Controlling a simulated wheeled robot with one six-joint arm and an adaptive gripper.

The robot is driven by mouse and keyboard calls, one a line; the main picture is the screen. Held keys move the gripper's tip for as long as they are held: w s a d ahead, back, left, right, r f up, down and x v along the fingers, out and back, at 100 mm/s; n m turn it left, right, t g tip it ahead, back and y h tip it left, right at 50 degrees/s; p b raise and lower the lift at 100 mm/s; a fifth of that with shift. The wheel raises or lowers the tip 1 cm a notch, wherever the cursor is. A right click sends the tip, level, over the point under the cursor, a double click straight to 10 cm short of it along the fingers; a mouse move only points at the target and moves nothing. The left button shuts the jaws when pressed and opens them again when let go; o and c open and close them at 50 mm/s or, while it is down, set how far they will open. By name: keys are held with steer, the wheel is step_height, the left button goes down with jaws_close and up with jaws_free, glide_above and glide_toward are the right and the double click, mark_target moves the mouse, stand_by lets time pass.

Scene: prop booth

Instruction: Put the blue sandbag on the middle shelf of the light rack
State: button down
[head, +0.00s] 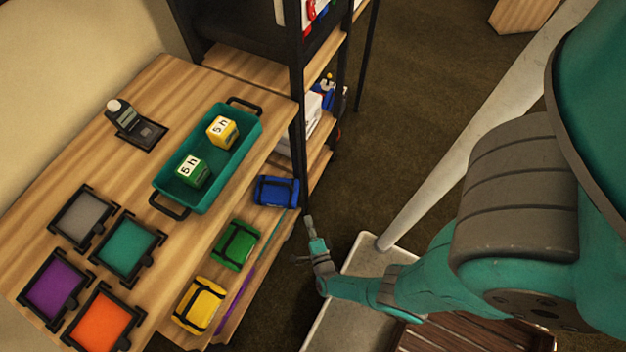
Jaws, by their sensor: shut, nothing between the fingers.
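The blue sandbag (276,191) with black straps lies at the right edge of the wooden table area, in line with a green bag (237,245) and a yellow bag (199,305). My gripper (310,222) is shut and empty, a little to the right of and below the blue sandbag in the picture, with no clear contact. A rack with black posts and wooden shelves (270,74) stands at the top centre. Its shelves are seen from above and partly hidden by posts and upper boards, so I cannot tell its middle shelf clearly.
A teal tray (255,135) holds a yellow and a green box. Purple, orange, grey and teal framed squares (131,248) and a small meter (135,125) lie on the table. Another blue item (327,100) sits on the rack. Dark floor (400,130) right of the rack is open.

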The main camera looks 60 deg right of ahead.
steer(key=shift+v, duration=2.15)
